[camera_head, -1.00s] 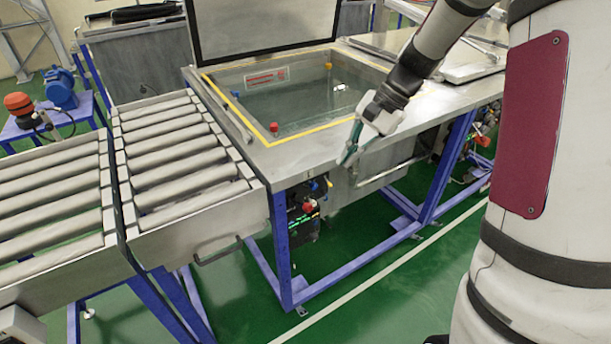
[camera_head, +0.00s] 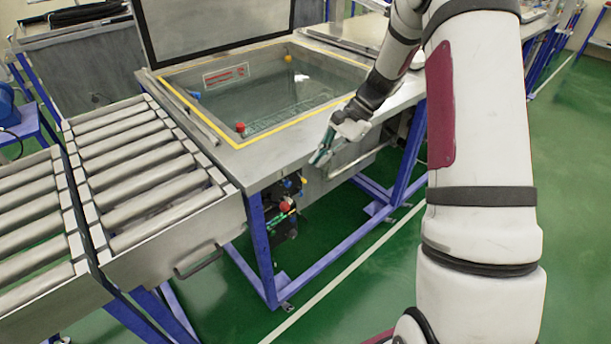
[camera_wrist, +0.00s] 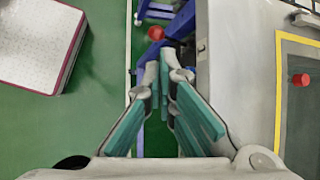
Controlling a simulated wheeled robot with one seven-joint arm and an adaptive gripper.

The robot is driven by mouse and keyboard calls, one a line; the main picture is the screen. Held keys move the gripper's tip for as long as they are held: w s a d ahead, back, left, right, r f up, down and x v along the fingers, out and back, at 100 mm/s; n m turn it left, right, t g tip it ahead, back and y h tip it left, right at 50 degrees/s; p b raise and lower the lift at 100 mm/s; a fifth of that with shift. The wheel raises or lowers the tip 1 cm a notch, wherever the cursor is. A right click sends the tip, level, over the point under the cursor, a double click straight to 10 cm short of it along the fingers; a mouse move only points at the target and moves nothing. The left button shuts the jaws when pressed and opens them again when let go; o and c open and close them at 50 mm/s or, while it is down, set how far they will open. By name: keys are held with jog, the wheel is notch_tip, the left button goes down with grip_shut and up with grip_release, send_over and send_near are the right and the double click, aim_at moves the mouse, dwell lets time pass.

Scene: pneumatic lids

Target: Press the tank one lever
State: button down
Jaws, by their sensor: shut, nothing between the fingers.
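The tank (camera_head: 272,97) has a steel top, a yellow-edged opening, clear water and a raised lid (camera_head: 215,28). Under its front corner is a dark valve unit (camera_head: 281,223) with small red, blue and yellow parts; a red knob (camera_head: 286,205) stands out. I cannot tell which part is the lever. My gripper (camera_head: 321,157) is in front of the tank's front edge, above and to the right of the valve unit, apart from it. In the wrist view its teal fingers (camera_wrist: 163,85) are closed together and empty. A red part (camera_wrist: 156,33) shows beyond the fingertips.
A roller conveyor (camera_head: 150,165) adjoins the tank on the left, with a handle (camera_head: 197,262) at its front end. Blue frame legs (camera_head: 262,250) stand below the valve unit. Green floor (camera_head: 350,290) in front is clear. A red fitting (camera_head: 240,127) sits at the tank's near corner.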

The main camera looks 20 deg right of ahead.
aim_at(288, 203)
jog(key=s+p+x, duration=0.1)
jog(key=p+x, duration=0.1)
jog(key=x, duration=1.1)
jog(key=shift+w, duration=0.5)
jog(key=shift+f, duration=0.1)
jog(key=shift+s+f+t+p, duration=0.3)
jog(key=shift+s+p, duration=0.05)
jog(key=shift+p, duration=0.15)
